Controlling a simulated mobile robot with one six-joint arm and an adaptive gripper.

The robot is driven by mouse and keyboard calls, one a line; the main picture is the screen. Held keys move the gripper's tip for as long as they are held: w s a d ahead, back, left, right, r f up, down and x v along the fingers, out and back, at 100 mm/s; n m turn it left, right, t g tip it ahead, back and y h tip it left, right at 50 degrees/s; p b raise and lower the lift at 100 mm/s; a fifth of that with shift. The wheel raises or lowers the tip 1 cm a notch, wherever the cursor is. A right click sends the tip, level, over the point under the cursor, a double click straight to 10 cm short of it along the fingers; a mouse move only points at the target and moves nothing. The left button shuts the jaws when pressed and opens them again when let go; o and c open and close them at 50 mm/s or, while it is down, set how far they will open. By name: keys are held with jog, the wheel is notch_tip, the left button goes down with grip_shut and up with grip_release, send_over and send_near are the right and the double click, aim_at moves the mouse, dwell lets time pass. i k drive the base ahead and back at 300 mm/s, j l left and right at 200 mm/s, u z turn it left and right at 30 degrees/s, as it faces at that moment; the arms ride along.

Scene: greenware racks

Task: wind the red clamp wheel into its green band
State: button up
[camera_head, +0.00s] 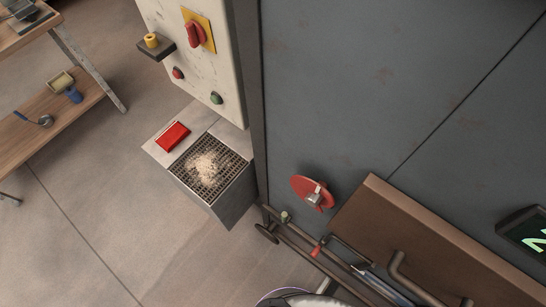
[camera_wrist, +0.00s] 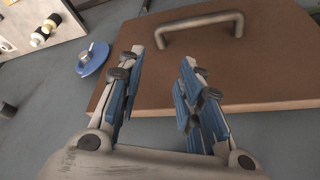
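The red clamp wheel (camera_head: 304,187), a disc with a grey metal hub, is mounted on the dark grey wall left of a brown panel in the head view. In the wrist view a disc with a metal hub (camera_wrist: 93,60) left of the brown panel looks blue; I cannot tell if it is the same wheel. I cannot make out a green band on or around it. My gripper (camera_wrist: 161,57) is open and empty in front of the brown panel, to the right of that disc and apart from it. Part of my gripper shows at the bottom of the head view.
The brown panel (camera_head: 420,250) has a bar handle (camera_wrist: 200,30). A display (camera_head: 525,232) with a green mark is at right. A control box (camera_head: 190,60) with knobs hangs above a grated bin (camera_head: 222,195). A wooden bench (camera_head: 60,120) is at left.

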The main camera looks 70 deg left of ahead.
aim_at(316, 195)
jog(key=u, duration=2.2)
jog(key=k+l, duration=0.15)
jog(key=l, duration=0.15)
jog(key=k+l, duration=0.15)
jog(key=l, duration=0.15)
